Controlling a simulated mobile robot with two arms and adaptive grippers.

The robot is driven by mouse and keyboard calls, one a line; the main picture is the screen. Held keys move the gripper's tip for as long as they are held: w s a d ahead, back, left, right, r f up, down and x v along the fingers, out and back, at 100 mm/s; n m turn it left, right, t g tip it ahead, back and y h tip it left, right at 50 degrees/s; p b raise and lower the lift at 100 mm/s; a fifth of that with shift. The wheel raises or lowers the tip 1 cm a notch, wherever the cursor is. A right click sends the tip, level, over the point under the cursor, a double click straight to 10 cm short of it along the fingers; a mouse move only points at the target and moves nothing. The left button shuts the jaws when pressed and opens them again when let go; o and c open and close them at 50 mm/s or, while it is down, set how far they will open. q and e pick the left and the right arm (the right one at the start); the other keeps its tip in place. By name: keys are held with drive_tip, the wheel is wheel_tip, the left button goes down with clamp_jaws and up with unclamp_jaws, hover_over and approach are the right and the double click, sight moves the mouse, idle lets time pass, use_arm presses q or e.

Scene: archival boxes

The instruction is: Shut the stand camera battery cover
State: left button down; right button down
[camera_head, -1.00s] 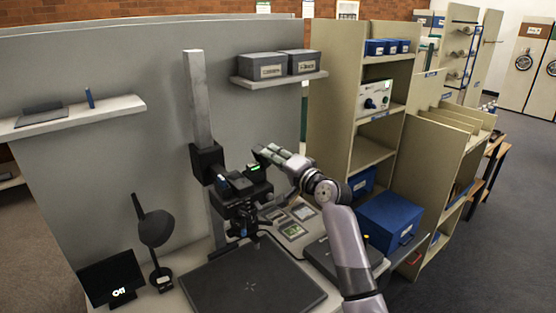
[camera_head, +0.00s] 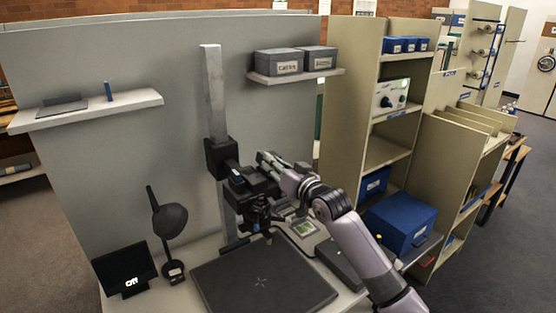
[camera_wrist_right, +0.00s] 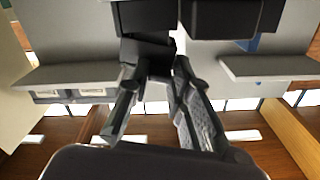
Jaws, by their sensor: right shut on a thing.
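The stand camera (camera_head: 250,192) is a black body on a bracket on a grey upright post (camera_head: 213,95). It hangs above a dark square baseboard (camera_head: 262,280). My right gripper (camera_head: 264,168) reaches in from the right and is at the camera's upper right side. In the right wrist view, my right gripper's fingers (camera_wrist_right: 158,80) close in on a dark part of the stand camera (camera_wrist_right: 150,48). I cannot tell whether this part is the battery cover, because the fingers and black surfaces merge. My left gripper is not in view.
A small dark screen (camera_head: 125,270) and a black lamp (camera_head: 168,222) stand left of the baseboard. A grey partition rises behind, with a shelf holding two grey boxes (camera_head: 278,62). Shelving and a large blue box (camera_head: 401,222) stand at the right.

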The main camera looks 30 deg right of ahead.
drive_tip(key=shift+a+f+n, duration=0.2)
drive_tip(key=shift+f+n, duration=0.15)
drive_tip(key=shift+n, duration=0.45)
drive_tip(key=shift+a+f+n, duration=0.2)
drive_tip(key=shift+f+n, duration=0.1)
drive_tip(key=shift+n, duration=0.5)
drive_tip(key=c, duration=1.4)
unclamp_jaws()
drive_tip(key=shift+d+f, duration=0.1)
drive_tip(key=shift+f, duration=0.05)
drive_tip(key=shift+c, duration=0.2)
